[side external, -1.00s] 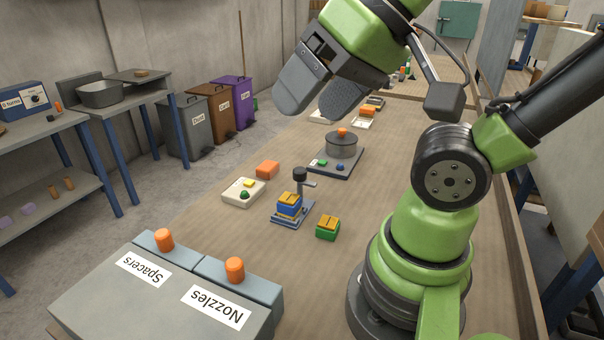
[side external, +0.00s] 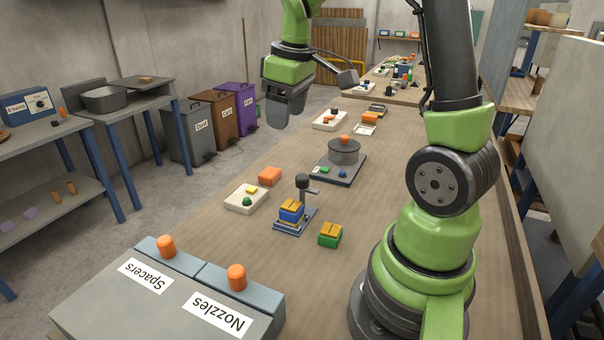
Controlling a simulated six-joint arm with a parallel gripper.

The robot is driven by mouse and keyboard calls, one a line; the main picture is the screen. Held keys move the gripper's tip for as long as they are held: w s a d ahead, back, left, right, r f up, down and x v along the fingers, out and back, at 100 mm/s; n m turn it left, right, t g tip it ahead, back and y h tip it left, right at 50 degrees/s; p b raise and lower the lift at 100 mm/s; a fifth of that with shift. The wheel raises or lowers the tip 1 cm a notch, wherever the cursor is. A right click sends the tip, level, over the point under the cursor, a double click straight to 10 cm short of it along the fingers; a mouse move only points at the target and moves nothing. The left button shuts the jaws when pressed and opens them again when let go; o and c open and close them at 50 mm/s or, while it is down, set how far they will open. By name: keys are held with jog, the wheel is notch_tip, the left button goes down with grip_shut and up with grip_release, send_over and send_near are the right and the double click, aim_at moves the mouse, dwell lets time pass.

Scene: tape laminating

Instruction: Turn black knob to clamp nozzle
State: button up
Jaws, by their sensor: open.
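The black knob (side external: 302,181) tops a small clamp fixture (side external: 289,226) on the wooden table, with a grey lever reaching right just below it. A blue block with a yellow top (side external: 291,210) sits in the fixture; I cannot tell whether it is the nozzle or how tightly it is held. My gripper (side external: 286,122) hangs fingers-down, high up and near the table's left edge in the picture, well apart from the knob. It is open, with no object visible in it; one finger mostly hides the other.
A green block with a yellow top (side external: 330,234) lies right of the fixture. A white button box (side external: 240,205) and an orange block (side external: 270,176) are on its left. A round grey pot device (side external: 343,155) stands behind. The Spacers and Nozzles bins (side external: 190,312) are in front.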

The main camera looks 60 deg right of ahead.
jog(key=n+g, duration=0.2)
send_over(302, 176)
notch_tip(302, 176, down, 7)
notch_tip(302, 176, down, 10)
jog(key=shift+r, duration=0.1)
jog(key=c, duration=0.9)
